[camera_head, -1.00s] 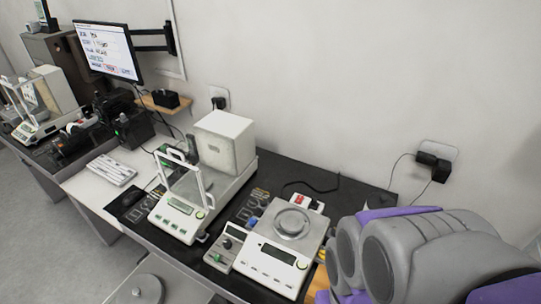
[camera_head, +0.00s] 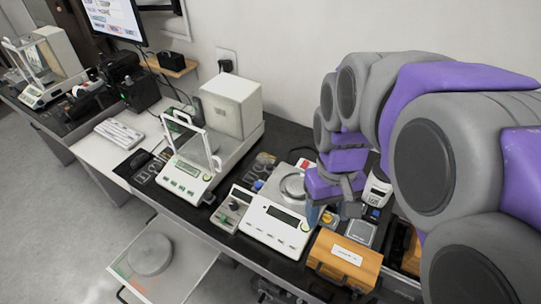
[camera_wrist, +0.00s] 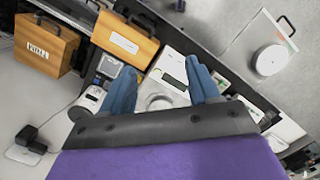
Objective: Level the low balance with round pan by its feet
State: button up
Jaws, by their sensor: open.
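The low balance (camera_head: 274,227) is a white, flat unit with a dark display and a row of buttons on its sloping front. Its round metal pan (camera_head: 291,187) is partly hidden by my gripper in the head view. My gripper (camera_head: 330,213) hangs over the right side of this balance. In the wrist view my gripper (camera_wrist: 152,72) has its two blue-grey fingers spread, with nothing between them. The low balance (camera_wrist: 172,66) and its round pan (camera_wrist: 159,102) show between and beyond the fingers. Its feet are not clearly visible, and I cannot tell its tilt.
A taller balance with a glass draft shield (camera_head: 193,160) stands to the left. A wooden case (camera_head: 345,262) with a white label sits close at the right front. A small grey scale (camera_head: 360,232) is behind it.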

jog(key=w+a+r+n, duration=0.1)
jog(key=w+n, duration=0.1)
jog(key=w, duration=1.4)
jog(key=n+t, duration=0.1)
jog(key=n, duration=0.6)
send_over(270, 165)
notch_tip(270, 165, down, 18)
notch_tip(270, 165, down, 17)
jog(key=b, duration=0.7)
jog(key=shift+c, duration=0.3)
